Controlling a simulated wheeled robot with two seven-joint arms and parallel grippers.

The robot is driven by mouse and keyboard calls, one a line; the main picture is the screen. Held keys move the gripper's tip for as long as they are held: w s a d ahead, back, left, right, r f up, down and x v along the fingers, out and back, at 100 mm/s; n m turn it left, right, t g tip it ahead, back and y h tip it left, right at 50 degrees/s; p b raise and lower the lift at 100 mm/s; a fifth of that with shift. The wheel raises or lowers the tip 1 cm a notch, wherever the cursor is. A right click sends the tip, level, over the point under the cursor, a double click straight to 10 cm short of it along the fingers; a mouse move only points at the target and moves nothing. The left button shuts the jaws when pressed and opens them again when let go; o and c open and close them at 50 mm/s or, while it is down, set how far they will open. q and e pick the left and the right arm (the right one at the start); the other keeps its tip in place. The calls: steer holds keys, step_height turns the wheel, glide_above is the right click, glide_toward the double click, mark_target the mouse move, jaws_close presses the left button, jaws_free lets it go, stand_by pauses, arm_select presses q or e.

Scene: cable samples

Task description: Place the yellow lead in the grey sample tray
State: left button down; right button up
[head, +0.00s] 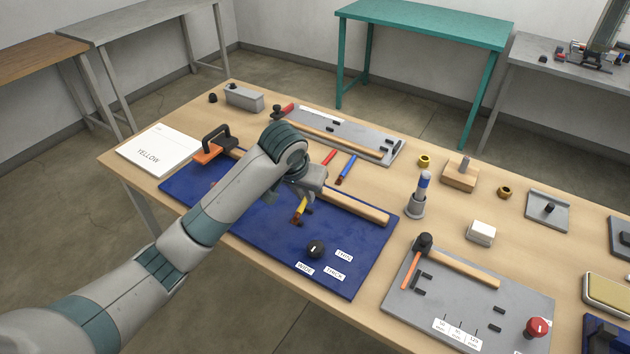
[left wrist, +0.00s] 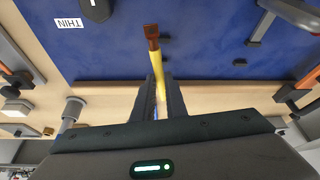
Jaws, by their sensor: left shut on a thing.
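My left gripper (head: 305,196) is shut on the yellow lead (head: 301,207) above the blue board (head: 345,275). In the left wrist view the yellow lead (left wrist: 156,65) sticks out from between the fingers (left wrist: 158,100), with its brown end (left wrist: 151,34) outward. Its other end is hidden between the fingers. I cannot tell whether the lead touches the board. My right gripper is not in view.
A red lead (head: 329,157) and a blue lead (head: 347,169) lie behind the blue board. A white YELLOW card (head: 155,150) lies left.

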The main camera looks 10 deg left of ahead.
arm_select(q)
steer(key=shift+n+y, duration=0.3)
steer(key=shift+n, duration=0.6)
steer(key=s+a+f, duration=0.1)
steer(key=s, duration=0.4)
steer(key=s+a+f, duration=0.1)
steer(key=s+a, duration=0.1)
steer(key=s, duration=0.3)
steer(key=s+a+f+b, duration=0.1)
steer(key=s+f, duration=0.1)
steer(key=s, duration=0.3)
steer(key=shift+a, duration=0.15)
steer(key=shift+a, duration=0.15)
